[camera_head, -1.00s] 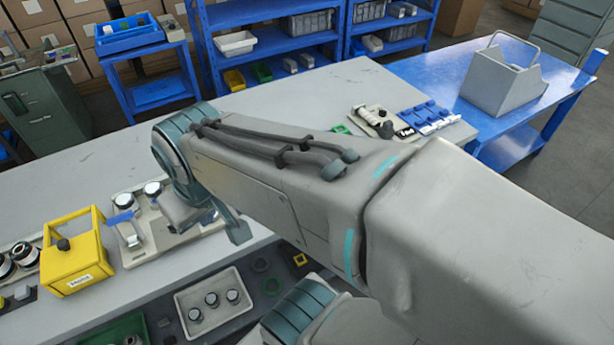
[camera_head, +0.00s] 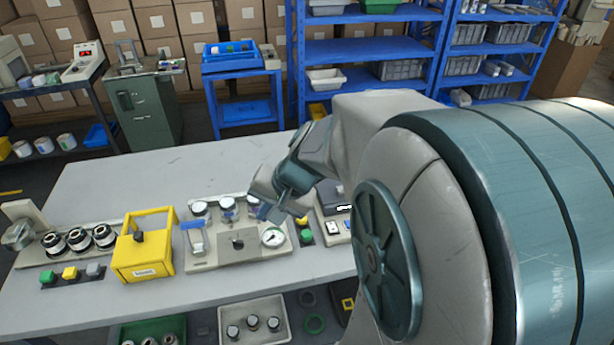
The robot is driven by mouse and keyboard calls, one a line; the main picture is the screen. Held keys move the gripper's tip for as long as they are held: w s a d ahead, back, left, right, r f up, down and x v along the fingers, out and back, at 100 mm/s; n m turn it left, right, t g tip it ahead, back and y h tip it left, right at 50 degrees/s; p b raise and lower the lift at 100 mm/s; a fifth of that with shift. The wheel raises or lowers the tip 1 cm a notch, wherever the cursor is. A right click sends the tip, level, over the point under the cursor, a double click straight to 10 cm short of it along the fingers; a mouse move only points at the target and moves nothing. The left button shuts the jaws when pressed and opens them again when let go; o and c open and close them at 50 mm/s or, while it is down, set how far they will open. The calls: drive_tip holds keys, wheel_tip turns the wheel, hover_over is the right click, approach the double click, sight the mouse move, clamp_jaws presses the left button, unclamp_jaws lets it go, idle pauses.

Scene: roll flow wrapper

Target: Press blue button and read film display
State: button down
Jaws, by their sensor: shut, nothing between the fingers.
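My gripper (camera_head: 274,214) hangs over the right part of the cream panel (camera_head: 206,257), near its round gauge (camera_head: 273,237). Its fingers look shut and empty; whether they touch the panel I cannot tell. A dark-topped device (camera_head: 334,196) with a small light screen stands just right of my gripper, partly hidden by my arm. A green button (camera_head: 306,235) and a yellow one (camera_head: 301,220) sit between the panel and this device. I cannot make out a blue button or a readable film display.
A yellow box with a handle (camera_head: 143,258) stands left of the panel. Further left are several dark rollers and green, yellow and grey buttons (camera_head: 71,273). A white tray of parts (camera_head: 254,322) lies below the front edge. The bench's back left (camera_head: 150,175) is clear.

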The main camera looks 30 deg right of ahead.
drive_tip(key=w+d+f+m+t, duration=0.2)
drive_tip(key=w+d+f+m, duration=0.1)
drive_tip(key=w+d+m, duration=0.3)
drive_tip(key=w+d+f+m+t, duration=0.25)
drive_tip(key=d+f+m, duration=0.2)
drive_tip(key=d, duration=0.35)
drive_tip(key=d+f+m+h, duration=0.2)
drive_tip(key=d+f+m, duration=0.2)
drive_tip(key=d, duration=0.3)
drive_tip(key=d+f+m+h, duration=0.2)
drive_tip(key=d+f+m, duration=0.2)
drive_tip(key=d, duration=0.4)
drive_tip(key=shift+s+f+m, duration=0.2)
drive_tip(key=shift+s+m, duration=0.2)
drive_tip(key=shift+m, duration=0.35)
drive_tip(key=shift+d, duration=0.1)
wheel_tip(320, 180, down, 8)
drive_tip(key=b, duration=0.5)
drive_tip(key=shift+r, duration=0.2)
drive_tip(key=shift+f+b, duration=0.6)
drive_tip(key=shift+b, duration=0.4)
drive_tip(key=shift+f, duration=0.2)
drive_tip(key=shift+f+b, duration=0.25)
drive_tip(key=shift+b, duration=0.5)
